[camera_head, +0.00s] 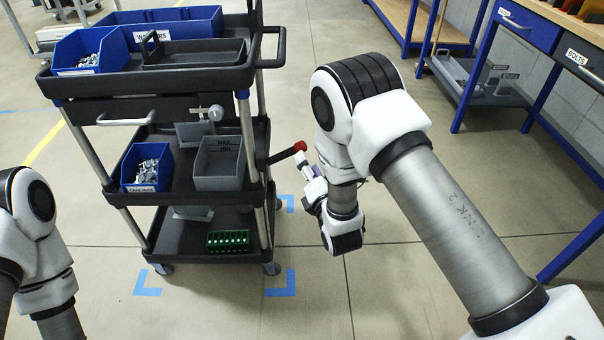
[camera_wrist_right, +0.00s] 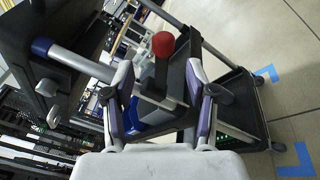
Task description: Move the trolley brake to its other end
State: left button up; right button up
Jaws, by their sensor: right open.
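The trolley brake is a dark lever with a red knob (camera_head: 300,146), sticking out from the right side of the black trolley (camera_head: 190,80) at middle-shelf height. My right gripper (camera_head: 308,172) is close beside the knob, partly hidden by my own wrist. In the right wrist view, the gripper (camera_wrist_right: 160,65) is open, with its two fingers spread. The red knob (camera_wrist_right: 163,44) appears between and just past the fingertips, with the dark lever running down between the fingers. I cannot tell whether they touch. My left arm shows at the left edge, but its gripper is out of view.
The trolley holds blue bins (camera_head: 92,50), a grey bin (camera_head: 219,163) and a green board (camera_head: 228,240). Blue tape corners (camera_head: 281,284) mark the floor. Blue-framed benches (camera_head: 540,30) stand at right. The floor between trolley and benches is clear.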

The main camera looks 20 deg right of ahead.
aim_at(300, 148)
jog(key=w, duration=0.5)
jog(key=w+b, duration=0.1)
jog(key=w, duration=0.2)
jog(key=shift+d+f, duration=0.15)
jog(key=shift+f, duration=0.1)
jog(key=shift+c, duration=0.3)
grip_shut()
